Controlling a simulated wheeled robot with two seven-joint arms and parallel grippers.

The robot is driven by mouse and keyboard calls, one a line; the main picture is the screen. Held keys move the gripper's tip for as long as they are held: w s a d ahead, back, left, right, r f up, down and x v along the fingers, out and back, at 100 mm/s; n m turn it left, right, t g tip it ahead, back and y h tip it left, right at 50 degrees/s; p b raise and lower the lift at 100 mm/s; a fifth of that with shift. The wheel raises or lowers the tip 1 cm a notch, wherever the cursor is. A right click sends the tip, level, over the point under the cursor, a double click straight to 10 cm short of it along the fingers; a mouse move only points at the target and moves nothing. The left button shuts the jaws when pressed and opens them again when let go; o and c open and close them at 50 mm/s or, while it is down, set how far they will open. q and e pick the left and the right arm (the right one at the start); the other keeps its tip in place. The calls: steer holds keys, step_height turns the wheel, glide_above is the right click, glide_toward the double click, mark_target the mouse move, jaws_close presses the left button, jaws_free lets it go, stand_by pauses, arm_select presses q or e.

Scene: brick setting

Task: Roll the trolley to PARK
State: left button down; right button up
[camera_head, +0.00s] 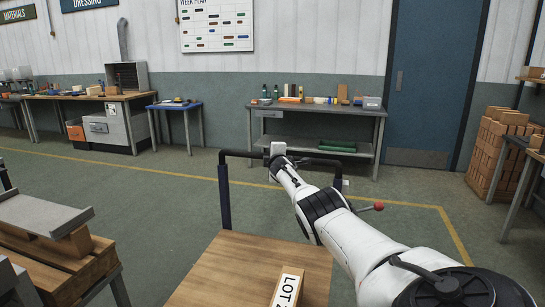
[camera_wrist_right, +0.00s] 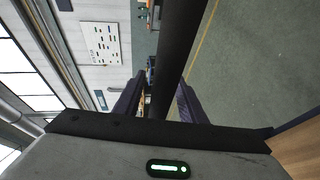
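The trolley's wooden deck (camera_head: 258,258) is at the bottom middle of the head view, with a dark push handle (camera_head: 224,195) at its far end. My right arm reaches over the deck, and my right gripper (camera_head: 277,152) is at the handle's crossbar. In the right wrist view the dark bar (camera_wrist_right: 178,45) runs between the two fingers of my right gripper (camera_wrist_right: 161,85); whether they clamp it is unclear. My left gripper is out of view. No PARK sign is readable.
A yellow floor line (camera_head: 452,233) runs across and turns at the right. A workbench (camera_head: 315,112) stands by the back wall, with a blue table (camera_head: 174,105) to its left. Open floor lies between.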

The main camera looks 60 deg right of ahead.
steer(key=shift+s, duration=0.2)
steer(key=p+v, duration=0.1)
steer(key=v, duration=0.1)
steer(key=shift+a+r, duration=0.1)
steer(key=shift+a, duration=0.2)
steer(key=shift+s+a+r, duration=0.1)
steer(key=shift+s+a, duration=0.2)
steer(key=v, duration=0.6)
steer(key=shift+s+a+p, duration=0.2)
steer(key=shift+a+p, duration=0.1)
steer(key=shift+p, duration=0.05)
